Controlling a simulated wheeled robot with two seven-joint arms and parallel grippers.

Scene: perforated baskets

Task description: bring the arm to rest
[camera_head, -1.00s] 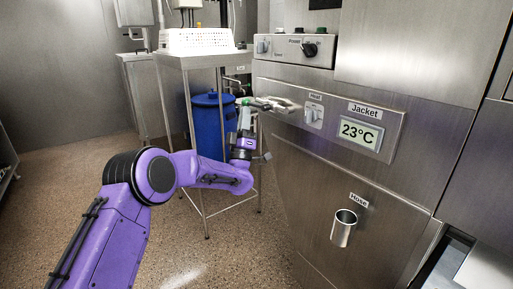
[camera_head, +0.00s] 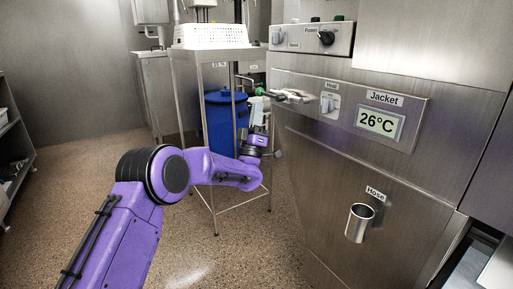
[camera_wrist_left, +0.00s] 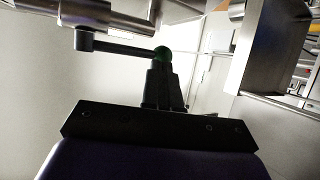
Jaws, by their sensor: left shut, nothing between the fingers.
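My left arm comes in from the lower left of the head view, bent at the elbow. My left gripper (camera_head: 262,112) is at its end, small and partly hard to make out, beside the steel machine's front. In the left wrist view the dark fingers (camera_wrist_left: 164,84) are together with nothing between them. A green ball knob (camera_wrist_left: 162,53) on a dark lever (camera_wrist_left: 120,46) shows right at the fingertips. I cannot tell whether they touch. My right gripper is in neither view.
The steel machine (camera_head: 330,170) fills the right side, with a Heat knob (camera_head: 329,104), a Jacket display (camera_head: 380,122) reading 26°C and a Hose cup (camera_head: 359,222). Floor at left is clear.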

